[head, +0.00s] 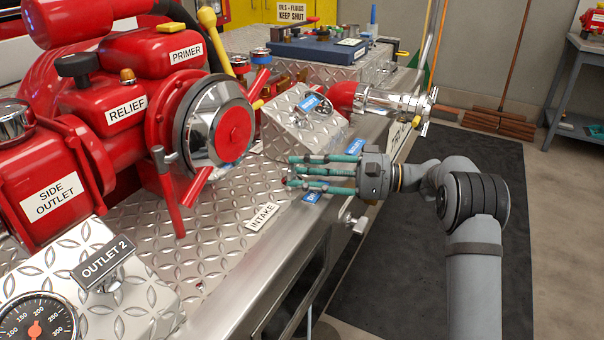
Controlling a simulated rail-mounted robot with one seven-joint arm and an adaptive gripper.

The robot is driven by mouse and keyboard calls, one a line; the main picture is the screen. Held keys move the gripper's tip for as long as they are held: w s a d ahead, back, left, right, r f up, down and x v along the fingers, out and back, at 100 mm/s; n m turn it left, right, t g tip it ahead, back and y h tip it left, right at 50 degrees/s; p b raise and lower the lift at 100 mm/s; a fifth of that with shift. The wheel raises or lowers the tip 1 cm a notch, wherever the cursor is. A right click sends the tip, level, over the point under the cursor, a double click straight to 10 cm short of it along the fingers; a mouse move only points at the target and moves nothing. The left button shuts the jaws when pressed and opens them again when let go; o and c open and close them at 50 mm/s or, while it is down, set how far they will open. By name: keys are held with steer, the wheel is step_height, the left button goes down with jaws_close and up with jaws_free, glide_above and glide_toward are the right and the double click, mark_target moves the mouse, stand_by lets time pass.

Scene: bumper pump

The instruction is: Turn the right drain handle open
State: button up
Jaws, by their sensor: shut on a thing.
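My gripper (292,171), with teal fingers, reaches in from the right over the front edge of the pump deck. Its fingers are close together, shut on a small drain handle that they almost wholly hide; a trace of dark red shows at the fingertips. How far the handle is turned cannot be told. Small blue labels sit around it: one just below the fingers (312,197), one behind the wrist (354,147), and one on the sloped metal box (309,103). Their lettering is too small to read surely.
The red pump (110,110) with its round intake cap (220,130) and red levers stands left of my gripper. A chrome outlet valve (395,102) lies behind my wrist. A silver knob (354,220) sticks out from the deck front. The dark floor mat (400,280) is clear.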

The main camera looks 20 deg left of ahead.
steer(key=shift+w+n+g+p, duration=0.15)
steer(key=shift+n+g+p, duration=0.2)
steer(key=shift+n+g, duration=0.4)
steer(key=shift+g+h, duration=0.3)
steer(key=shift+g, duration=0.35)
steer(key=o, duration=1.2)
steer(key=shift+c, duration=0.2)
steer(key=shift+m+t, duration=0.25)
steer(key=shift+t, duration=0.35)
